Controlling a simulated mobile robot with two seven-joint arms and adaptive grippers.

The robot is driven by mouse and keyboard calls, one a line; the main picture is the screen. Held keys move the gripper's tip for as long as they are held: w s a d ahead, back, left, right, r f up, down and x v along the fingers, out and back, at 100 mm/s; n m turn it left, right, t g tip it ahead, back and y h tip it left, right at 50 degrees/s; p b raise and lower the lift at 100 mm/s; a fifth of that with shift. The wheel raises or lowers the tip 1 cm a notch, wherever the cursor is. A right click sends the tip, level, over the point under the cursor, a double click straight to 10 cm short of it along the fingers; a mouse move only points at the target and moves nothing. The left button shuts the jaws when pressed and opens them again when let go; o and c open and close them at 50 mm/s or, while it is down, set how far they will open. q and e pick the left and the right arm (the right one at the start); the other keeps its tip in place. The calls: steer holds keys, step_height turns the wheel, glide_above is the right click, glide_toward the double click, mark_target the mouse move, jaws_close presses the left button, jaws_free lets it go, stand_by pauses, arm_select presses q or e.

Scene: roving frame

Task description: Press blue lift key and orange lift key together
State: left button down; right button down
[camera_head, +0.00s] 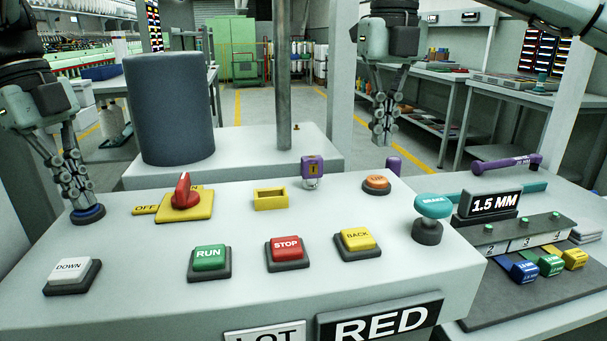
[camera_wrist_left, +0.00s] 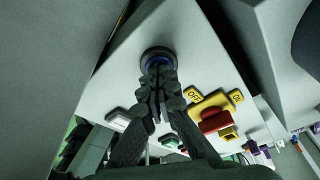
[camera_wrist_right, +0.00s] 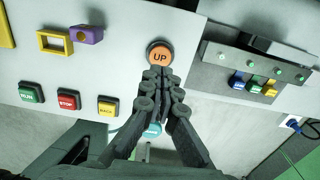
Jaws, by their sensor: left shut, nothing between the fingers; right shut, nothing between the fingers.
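The blue lift key (camera_head: 88,215), a round blue button in a dark ring, is at the console's left back edge. My left gripper (camera_head: 78,200) is shut and empty, its fingertips right at this key and partly hiding it; I cannot tell whether they touch. In the left wrist view the blue key (camera_wrist_left: 157,60) shows just beyond the fingertips (camera_wrist_left: 157,74). The orange lift key (camera_head: 376,184), marked UP, is at the console's back right. My right gripper (camera_head: 382,138) is shut and empty, in the air above it. The orange key (camera_wrist_right: 160,54) shows beyond the fingertips (camera_wrist_right: 161,76) in the right wrist view.
The console also carries a white DOWN key (camera_head: 70,270), green RUN (camera_head: 210,257), red STOP (camera_head: 287,248) and yellow BACK (camera_head: 358,240) keys. A red rotary switch (camera_head: 185,190), yellow frame (camera_head: 270,199), purple tag (camera_head: 312,168) and teal BRAKE knob (camera_head: 433,207) stand nearby.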

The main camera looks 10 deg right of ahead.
steer(key=shift+r, duration=0.1)
step_height(320, 180, up, 12)
stand_by(0.7)
